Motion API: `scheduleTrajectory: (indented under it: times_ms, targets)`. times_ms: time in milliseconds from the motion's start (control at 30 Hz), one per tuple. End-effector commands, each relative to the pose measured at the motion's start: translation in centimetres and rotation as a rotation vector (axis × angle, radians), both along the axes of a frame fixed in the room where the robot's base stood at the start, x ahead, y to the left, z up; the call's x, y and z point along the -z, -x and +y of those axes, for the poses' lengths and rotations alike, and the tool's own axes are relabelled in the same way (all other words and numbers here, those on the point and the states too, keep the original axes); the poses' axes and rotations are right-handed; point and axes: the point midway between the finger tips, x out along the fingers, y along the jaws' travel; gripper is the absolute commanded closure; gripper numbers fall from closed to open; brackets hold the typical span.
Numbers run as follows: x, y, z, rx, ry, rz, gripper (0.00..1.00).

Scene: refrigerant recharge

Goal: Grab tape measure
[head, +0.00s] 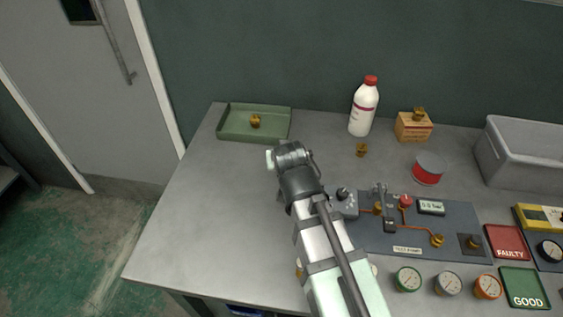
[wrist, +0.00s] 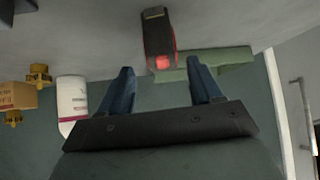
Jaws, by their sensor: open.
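A black and red tape measure (wrist: 158,38) stands on the table in the wrist view, which is upside down. It is beyond the fingertips and roughly in line with the gap between them. My gripper (wrist: 163,82) is open, with its two blue fingers apart and nothing between them. It does not touch the tape measure as far as I can see. In the head view my arm covers the middle of the table, and I cannot make out the tape measure or the fingers there.
A green tray (head: 270,137) with a brass fitting lies at the back left. The left table area is clear.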

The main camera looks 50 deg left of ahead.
Motion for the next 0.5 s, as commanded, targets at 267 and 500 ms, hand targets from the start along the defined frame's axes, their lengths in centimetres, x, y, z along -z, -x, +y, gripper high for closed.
scheduleTrajectory:
  times_ms: [267,500]
  targets:
    - [1.1,-0.6,1.0,0.000,-0.001,-0.001,0.36]
    - [2.0,-1.3,2.6,-0.001,0.000,-0.001,0.36]
